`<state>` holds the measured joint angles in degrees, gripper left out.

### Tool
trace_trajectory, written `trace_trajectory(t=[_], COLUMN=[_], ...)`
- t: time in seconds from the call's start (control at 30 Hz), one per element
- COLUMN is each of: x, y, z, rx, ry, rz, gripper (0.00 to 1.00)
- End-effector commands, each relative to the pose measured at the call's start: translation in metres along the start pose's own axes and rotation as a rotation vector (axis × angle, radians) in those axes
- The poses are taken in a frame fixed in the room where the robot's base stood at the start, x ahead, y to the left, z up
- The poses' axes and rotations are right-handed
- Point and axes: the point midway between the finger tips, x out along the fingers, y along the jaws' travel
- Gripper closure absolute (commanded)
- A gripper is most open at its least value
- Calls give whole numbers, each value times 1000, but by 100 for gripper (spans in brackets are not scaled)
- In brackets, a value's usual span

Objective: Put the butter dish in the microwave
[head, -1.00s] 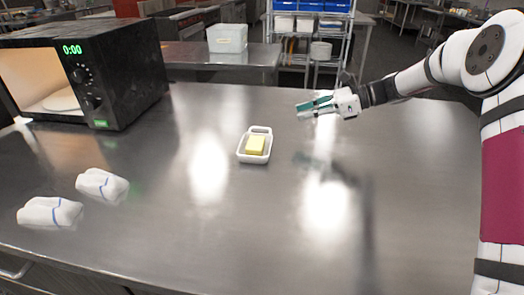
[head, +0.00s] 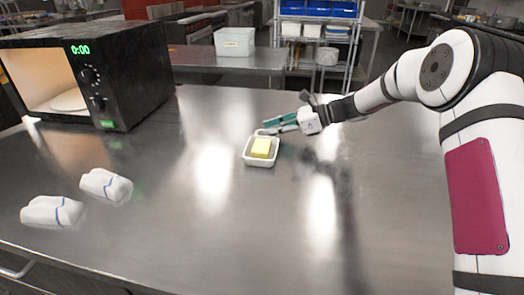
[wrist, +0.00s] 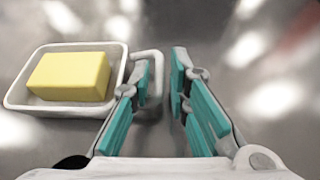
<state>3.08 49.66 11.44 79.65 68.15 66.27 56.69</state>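The butter dish (head: 261,163) is a small white tray with a loop handle, holding a yellow block of butter (head: 262,147). It rests on the steel table. My gripper (head: 272,128) is open at the dish's handle end, on the far side of the dish. In the wrist view, the dish (wrist: 22,98) is at left, and one teal-padded finger overlaps its handle (wrist: 156,88). The other finger is beyond the handle to the right.
Two rolled white towels (head: 106,186) (head: 52,211) lie at the table's left front. The steel table (head: 240,235) is clear between the dish and the microwave. A white bin (head: 234,42) stands on a counter behind.

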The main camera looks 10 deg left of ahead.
Motion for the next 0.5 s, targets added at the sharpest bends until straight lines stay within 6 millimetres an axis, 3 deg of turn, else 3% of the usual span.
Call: trace_trajectory(t=[0.1, 0.27, 0.3, 0.37, 0.5], x=[10, 10, 10, 10, 10], y=[0, 0, 0, 0, 0], z=[0, 0, 0, 0, 1], rx=[0, 0, 0, 0, 0], ry=[0, -1, -1, -1, -1], rz=[1, 0, 0, 0, 0], gripper=[83, 83, 86, 99, 100])
